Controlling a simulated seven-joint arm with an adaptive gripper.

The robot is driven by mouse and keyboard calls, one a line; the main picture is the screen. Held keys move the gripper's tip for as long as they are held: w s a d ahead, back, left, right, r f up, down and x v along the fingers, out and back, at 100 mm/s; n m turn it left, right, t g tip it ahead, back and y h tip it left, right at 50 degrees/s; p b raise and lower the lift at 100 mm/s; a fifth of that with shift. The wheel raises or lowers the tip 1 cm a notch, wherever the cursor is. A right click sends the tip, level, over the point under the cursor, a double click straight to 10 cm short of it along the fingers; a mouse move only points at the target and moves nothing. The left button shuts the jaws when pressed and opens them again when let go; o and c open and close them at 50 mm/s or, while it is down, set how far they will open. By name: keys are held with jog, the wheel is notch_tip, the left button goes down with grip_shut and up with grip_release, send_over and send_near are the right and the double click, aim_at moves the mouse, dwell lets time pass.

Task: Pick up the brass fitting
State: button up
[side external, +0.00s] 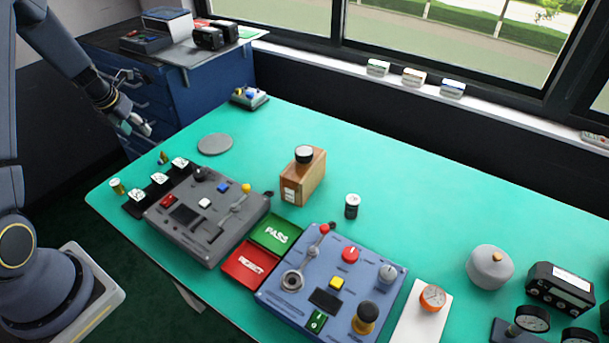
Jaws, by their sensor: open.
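A small brass-coloured piece (117,187) stands at the left edge of the green table, by the end of a black strip (133,209). Another small piece with a brass tint (163,157) stands just beyond the strip's far end. Both are too small for me to tell which is the brass fitting. My gripper (140,129) is open, with nothing visible between its fingers. It is at the upper left, apart from both pieces and above them in the picture.
White cubes (159,179) sit along the black strip. A grey control box (207,216), a blue control panel (331,284), red and green trays (277,234) and a wooden block (303,179) stand nearby. A flat grey disc (215,144) lies behind. The table's middle back is clear.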

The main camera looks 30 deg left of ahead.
send_near(161, 152)
jog(key=x, duration=0.5)
jog(key=shift+s+d+f, duration=0.1)
jog(key=shift+f, duration=0.15)
jog(key=x, duration=0.5)
jog(key=shift+w+f, duration=0.1)
jog(key=shift+w, duration=0.1)
grip_shut()
